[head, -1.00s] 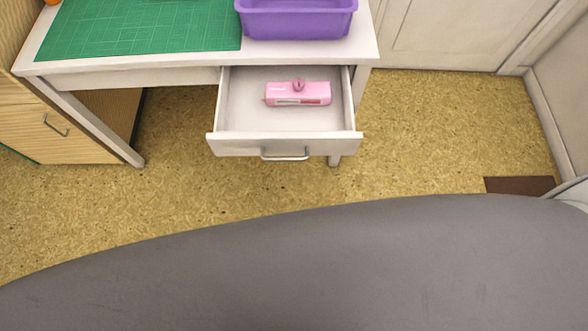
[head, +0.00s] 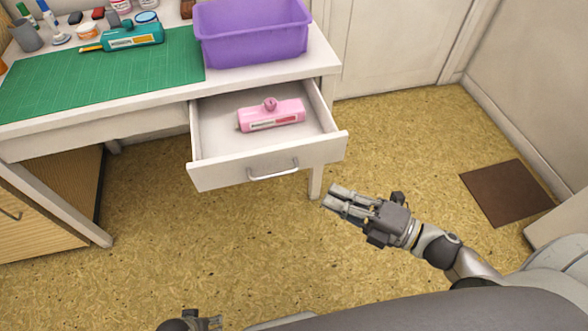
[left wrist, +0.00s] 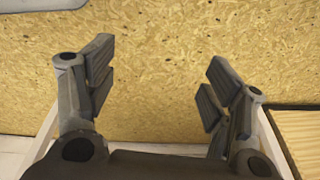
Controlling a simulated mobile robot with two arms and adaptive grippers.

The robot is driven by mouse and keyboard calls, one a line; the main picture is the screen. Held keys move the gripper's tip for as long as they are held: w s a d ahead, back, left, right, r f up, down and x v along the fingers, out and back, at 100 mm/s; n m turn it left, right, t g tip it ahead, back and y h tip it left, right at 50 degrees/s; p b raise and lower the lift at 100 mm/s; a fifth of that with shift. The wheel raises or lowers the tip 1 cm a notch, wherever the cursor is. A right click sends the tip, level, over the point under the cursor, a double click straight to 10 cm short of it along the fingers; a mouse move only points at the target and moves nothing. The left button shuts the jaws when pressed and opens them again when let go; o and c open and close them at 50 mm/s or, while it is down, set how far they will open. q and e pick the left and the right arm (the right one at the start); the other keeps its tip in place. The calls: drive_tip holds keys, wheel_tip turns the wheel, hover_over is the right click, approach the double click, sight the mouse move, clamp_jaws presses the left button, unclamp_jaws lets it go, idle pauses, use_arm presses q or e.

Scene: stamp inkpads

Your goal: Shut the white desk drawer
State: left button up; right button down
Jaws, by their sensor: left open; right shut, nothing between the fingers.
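The white desk drawer (head: 265,168) stands pulled out under the right part of the white desk, with a metal handle (head: 273,173) on its front. A pink bottle (head: 272,115) lies inside it. My right gripper (head: 336,197) is shut and empty, in front of the drawer and to the right, apart from it. My left gripper shows only in part at the bottom edge of the head view (head: 200,323). In the left wrist view my left gripper (left wrist: 155,88) is open, with nothing between its fingers.
On the desk are a green cutting mat (head: 95,78), a purple bin (head: 253,50), a teal bottle (head: 132,36) and several small items. A wooden cabinet (head: 30,215) stands at the left. A brown mat (head: 506,192) lies at the right. The floor before the drawer is clear.

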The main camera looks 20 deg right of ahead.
sight(296, 171)
drive_tip(key=x, duration=0.7)
drive_tip(key=w+d+x, duration=0.1)
drive_tip(key=x, duration=0.2)
drive_tip(key=shift+w+a, duration=0.1)
drive_tip(key=shift+w, duration=1.05)
use_arm(q)
drive_tip(key=shift+s+f, duration=0.25)
drive_tip(key=shift+f, duration=0.3)
use_arm(e)
drive_tip(key=shift+f, duration=0.1)
